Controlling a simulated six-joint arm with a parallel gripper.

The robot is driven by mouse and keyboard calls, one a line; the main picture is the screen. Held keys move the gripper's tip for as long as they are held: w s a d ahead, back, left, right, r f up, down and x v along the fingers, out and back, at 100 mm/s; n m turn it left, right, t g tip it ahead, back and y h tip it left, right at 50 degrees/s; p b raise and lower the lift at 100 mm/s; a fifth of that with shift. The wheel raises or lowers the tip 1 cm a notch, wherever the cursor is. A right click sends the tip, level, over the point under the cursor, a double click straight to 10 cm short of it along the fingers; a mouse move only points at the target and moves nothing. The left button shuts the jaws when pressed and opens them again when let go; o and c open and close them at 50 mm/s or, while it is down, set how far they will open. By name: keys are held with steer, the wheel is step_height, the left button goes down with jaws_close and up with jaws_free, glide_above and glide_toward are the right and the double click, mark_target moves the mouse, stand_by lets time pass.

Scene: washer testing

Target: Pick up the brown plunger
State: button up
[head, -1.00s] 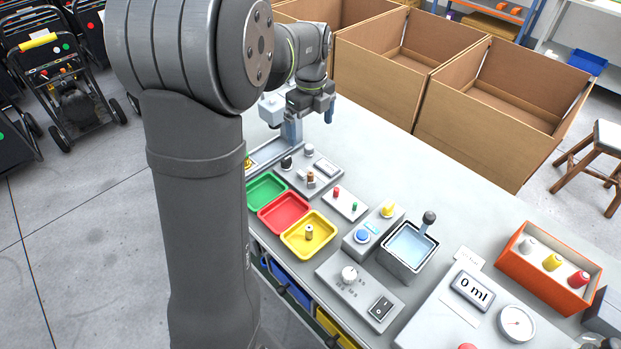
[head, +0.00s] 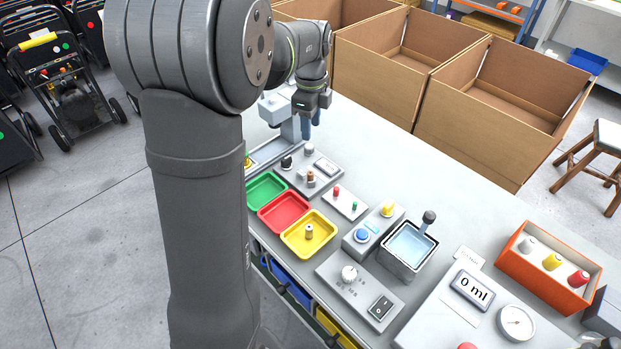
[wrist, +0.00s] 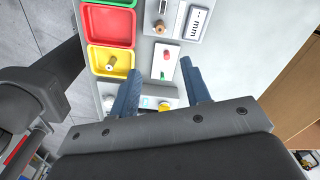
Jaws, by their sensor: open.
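A small brown plunger (head: 310,178) stands upright on a grey measuring block (head: 324,183) with a small display. In the wrist view the brown plunger (wrist: 160,28) shows near the top, beyond the fingertips. My gripper (head: 309,128) is open and empty, above the bench and behind the block. It is apart from the plunger. In the wrist view its two blue fingers (wrist: 162,70) are spread, with a pale plate between and beyond them.
Green (head: 266,191), red (head: 284,212) and yellow (head: 308,234) trays line the bench's near edge; the yellow one holds a brass-coloured part (head: 309,232). A plate with red and green pegs (head: 345,203) is beside the block. Cardboard boxes (head: 490,140) stand behind the bench.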

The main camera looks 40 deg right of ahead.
steer(key=n, duration=1.1)
glide_toward(310, 173)
step_height(310, 173, down, 9)
steer(key=shift+c, duration=0.4)
jaws_close()
